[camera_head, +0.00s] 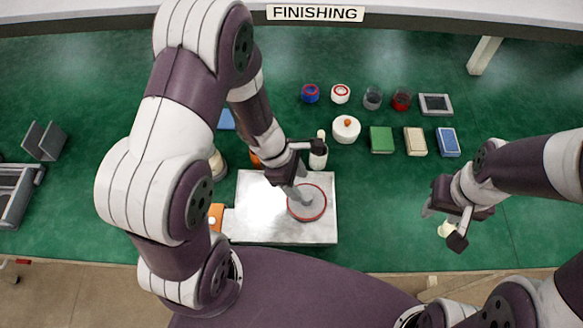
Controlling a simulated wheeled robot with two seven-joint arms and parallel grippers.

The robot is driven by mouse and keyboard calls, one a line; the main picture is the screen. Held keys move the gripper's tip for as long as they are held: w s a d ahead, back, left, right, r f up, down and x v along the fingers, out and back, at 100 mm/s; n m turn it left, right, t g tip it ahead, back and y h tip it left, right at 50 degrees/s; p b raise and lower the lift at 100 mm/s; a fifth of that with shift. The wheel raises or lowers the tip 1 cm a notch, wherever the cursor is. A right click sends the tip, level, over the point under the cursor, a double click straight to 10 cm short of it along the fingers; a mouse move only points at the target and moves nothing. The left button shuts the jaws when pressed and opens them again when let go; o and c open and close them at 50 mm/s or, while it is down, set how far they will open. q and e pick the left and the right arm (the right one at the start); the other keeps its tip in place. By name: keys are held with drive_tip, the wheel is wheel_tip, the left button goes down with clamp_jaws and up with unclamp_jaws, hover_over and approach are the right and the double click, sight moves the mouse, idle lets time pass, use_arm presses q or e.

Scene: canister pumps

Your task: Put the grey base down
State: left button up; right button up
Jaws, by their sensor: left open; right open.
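A grey round piece (314,212) with a red rim lies flat on the silver plate (257,192); it appears to be the grey base. My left gripper (301,195) is open, directly above and partly over this piece, its fingers pointing down. The fingers hide part of the piece, and I cannot tell whether they touch it. My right gripper (441,226) is open over the green table at the right. A small cream object (447,230) shows just below its fingers, and I cannot tell whether they touch.
A cream bottle (318,152) stands behind the plate. A white pot (346,130) with an orange knob, green (381,139), tan (415,141) and blue (448,142) blocks stand farther back. An orange item (216,217) is at the plate's left. The green table between plate and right gripper is clear.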

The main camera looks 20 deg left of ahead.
use_arm(q)
drive_tip(key=s+a+r+m+y, duration=0.2)
drive_tip(key=a+r+m, duration=0.1)
drive_tip(key=r+m, duration=0.4)
drive_tip(key=s+a+r+m+t+y+p, duration=0.1)
drive_tip(key=s+a+r+m+y, duration=0.1)
drive_tip(key=a+r+m, duration=0.2)
wheel_tip(320, 180, up, 3)
drive_tip(key=m, duration=0.8)
drive_tip(key=shift+s+y, duration=0.15)
drive_tip(key=shift+y, duration=0.15)
drive_tip(key=shift+s+a, duration=0.1)
drive_tip(key=shift+s, duration=0.05)
